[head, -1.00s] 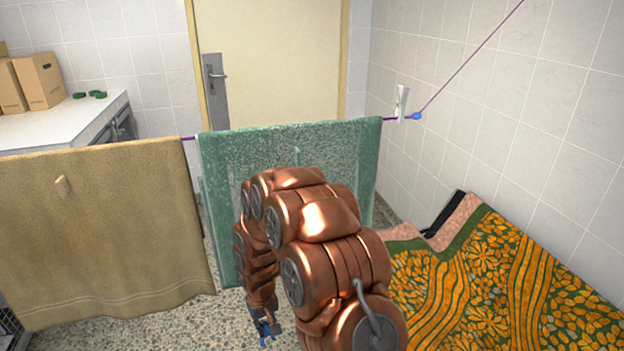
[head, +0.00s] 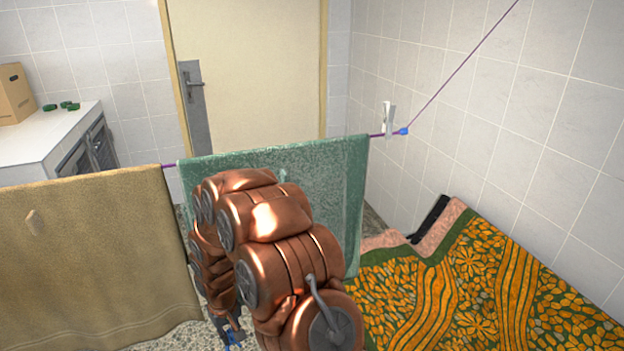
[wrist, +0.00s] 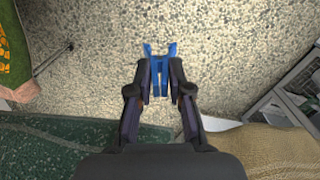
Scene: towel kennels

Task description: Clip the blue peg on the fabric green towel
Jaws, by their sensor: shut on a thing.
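The green towel (head: 343,185) hangs over a purple line in the head view, partly hidden behind my copper-coloured arm. In the wrist view its edge (wrist: 55,150) shows at the lower left. My gripper (wrist: 160,78) is shut on the blue peg (wrist: 160,58), which sticks out beyond the fingertips over the speckled floor. In the head view the peg (head: 233,340) is a small blue bit at the bottom edge, below my arm. The peg is apart from the green towel in the wrist view.
A tan towel (head: 90,250) hangs left of the green one. A white peg (head: 388,118) is on the line (head: 455,72) at the right. A patterned orange cloth (head: 480,290) stands at the lower right. A white counter (head: 40,140) with a box is at the left.

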